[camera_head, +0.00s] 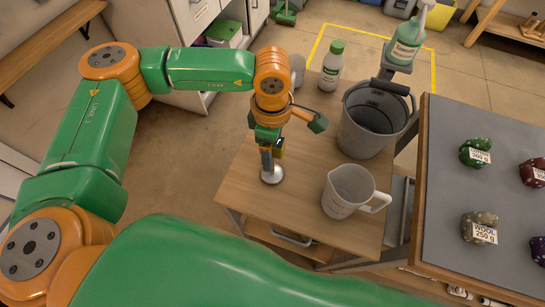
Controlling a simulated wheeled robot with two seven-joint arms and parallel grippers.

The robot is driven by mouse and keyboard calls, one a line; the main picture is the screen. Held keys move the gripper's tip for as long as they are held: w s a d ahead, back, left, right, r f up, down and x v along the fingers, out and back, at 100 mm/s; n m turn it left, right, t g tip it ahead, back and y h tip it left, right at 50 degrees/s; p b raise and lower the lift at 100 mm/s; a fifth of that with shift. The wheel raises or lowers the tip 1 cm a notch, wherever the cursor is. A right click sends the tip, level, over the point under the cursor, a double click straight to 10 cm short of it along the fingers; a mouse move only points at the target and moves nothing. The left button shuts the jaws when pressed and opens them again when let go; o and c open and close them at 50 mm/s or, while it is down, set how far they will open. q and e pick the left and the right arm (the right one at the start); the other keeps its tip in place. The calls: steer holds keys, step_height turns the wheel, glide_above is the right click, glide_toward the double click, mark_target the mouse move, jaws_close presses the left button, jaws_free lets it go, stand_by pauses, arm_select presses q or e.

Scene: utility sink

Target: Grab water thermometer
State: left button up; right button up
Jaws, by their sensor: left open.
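My left gripper (272,138) is open over the left part of the wooden cart top. A small upright grey piece with a pale round disc (272,174) at its lower end shows just below the gripper. It may be the water thermometer, but the gripper partly hides it, and I cannot tell whether they touch. My right gripper is not in view.
A grey bucket (366,132), a white jug (347,188) and a white bottle with a green cap (331,68) stand on the cart (262,212). A green-and-white spray bottle (406,39) is behind. A grey-topped table (455,135) with labelled bundles stands at right.

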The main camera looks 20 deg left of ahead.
arm_select(q)
steer(key=shift+f, duration=0.25)
jaws_close()
stand_by(1.3)
